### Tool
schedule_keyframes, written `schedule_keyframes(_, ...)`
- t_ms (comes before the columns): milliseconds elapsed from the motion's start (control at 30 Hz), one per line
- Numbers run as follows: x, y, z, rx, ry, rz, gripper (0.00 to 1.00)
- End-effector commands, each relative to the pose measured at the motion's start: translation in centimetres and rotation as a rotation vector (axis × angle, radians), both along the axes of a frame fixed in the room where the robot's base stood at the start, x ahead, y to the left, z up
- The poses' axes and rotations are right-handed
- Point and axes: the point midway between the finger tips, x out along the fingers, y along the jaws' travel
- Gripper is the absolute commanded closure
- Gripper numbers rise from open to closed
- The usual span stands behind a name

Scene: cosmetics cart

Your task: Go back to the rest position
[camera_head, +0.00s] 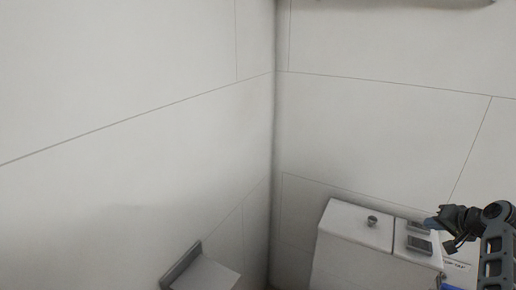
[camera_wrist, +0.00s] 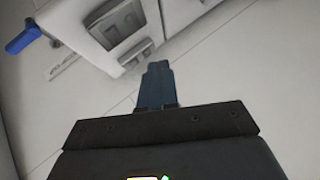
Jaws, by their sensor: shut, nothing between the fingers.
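My gripper (camera_head: 437,222) is at the right edge of the head view, at the end of my dark arm. It appears above or in front of the white cart (camera_head: 350,250); the exact gap is hard to tell. In the wrist view my gripper (camera_wrist: 158,70) points up the picture, its blue-grey fingers together and nothing between them. Part of a white cabinet-like body (camera_wrist: 150,20) with a grey-framed panel lies beyond the fingertips.
A blue handle-like part (camera_wrist: 22,40) sticks out at upper left in the wrist view. A grey-edged white object (camera_head: 205,272) stands low by the left wall. Pale walls meet in a corner behind.

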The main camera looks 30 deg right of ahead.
Motion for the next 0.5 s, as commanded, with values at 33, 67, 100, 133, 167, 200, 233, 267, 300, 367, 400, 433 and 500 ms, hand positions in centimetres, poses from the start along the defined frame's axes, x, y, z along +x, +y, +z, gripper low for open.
schedule_keyframes(33, 0.0, 0.1, -0.1, -0.001, 0.000, 0.001, 1.00)
schedule_keyframes(67, 0.1, 0.3, -0.2, -0.001, 0.001, 0.002, 1.00)
schedule_keyframes(100, 0.3, 0.7, -0.5, -0.004, 0.004, 0.005, 1.00)
schedule_keyframes(133, 0.5, 1.2, -0.9, -0.008, 0.006, 0.009, 1.00)
schedule_keyframes(167, 0.7, 1.9, -1.4, -0.012, 0.009, 0.013, 1.00)
schedule_keyframes(200, 1.0, 3.1, -2.1, -0.022, 0.014, 0.020, 1.00)
schedule_keyframes(233, 1.3, 4.2, -2.8, -0.030, 0.018, 0.028, 1.00)
schedule_keyframes(267, 1.6, 5.4, -3.6, -0.042, 0.024, 0.036, 1.00)
schedule_keyframes(300, 1.9, 7.2, -4.5, -0.059, 0.031, 0.048, 1.00)
schedule_keyframes(367, 2.4, 10.3, -5.9, -0.091, 0.040, 0.070, 1.00)
schedule_keyframes(400, 2.5, 12.3, -6.7, -0.113, 0.046, 0.086, 1.00)
schedule_keyframes(433, 2.5, 13.8, -7.2, -0.130, 0.048, 0.098, 1.00)
schedule_keyframes(500, 2.4, 17.2, -8.3, -0.173, 0.055, 0.127, 1.00)
